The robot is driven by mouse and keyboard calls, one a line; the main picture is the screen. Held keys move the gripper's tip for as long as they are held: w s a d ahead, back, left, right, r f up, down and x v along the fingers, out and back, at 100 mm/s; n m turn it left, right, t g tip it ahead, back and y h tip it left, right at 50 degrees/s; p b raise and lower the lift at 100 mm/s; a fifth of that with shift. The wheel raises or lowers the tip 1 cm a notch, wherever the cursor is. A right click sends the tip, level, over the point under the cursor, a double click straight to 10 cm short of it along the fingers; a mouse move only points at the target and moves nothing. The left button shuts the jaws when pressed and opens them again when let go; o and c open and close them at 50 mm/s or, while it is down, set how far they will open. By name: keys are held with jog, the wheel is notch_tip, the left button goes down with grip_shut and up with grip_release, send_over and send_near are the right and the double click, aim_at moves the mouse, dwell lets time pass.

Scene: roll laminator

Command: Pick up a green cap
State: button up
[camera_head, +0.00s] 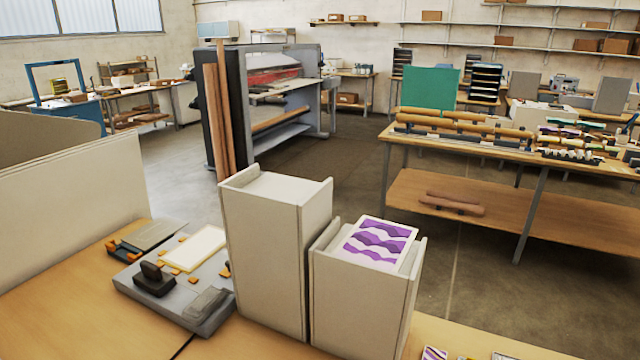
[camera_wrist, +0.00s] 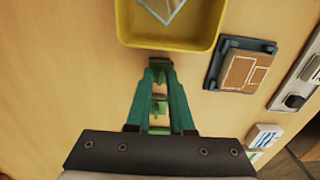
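My gripper (camera_wrist: 159,67) shows in the wrist view with two teal-green fingers that slant inward to close-set tips. A small dark grey piece sits at the tips, and small grey and green pieces show between the fingers. I cannot tell whether these are parts of my gripper or something held. The tips are over the wooden table, just below the near rim of a yellow tray (camera_wrist: 165,44). I cannot make out a separate green cap in either view. My gripper does not show in the head view.
In the wrist view, a dark holder with a brown piece (camera_wrist: 243,70) lies right of my gripper, with white-and-blue items (camera_wrist: 264,136) below it. Table left of my gripper is clear. In the head view, two tall grey boxes (camera_head: 262,255) (camera_head: 358,300) stand beside a grey fixture (camera_head: 205,312).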

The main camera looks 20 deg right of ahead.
grip_shut()
jog(key=shift+r, duration=2.05)
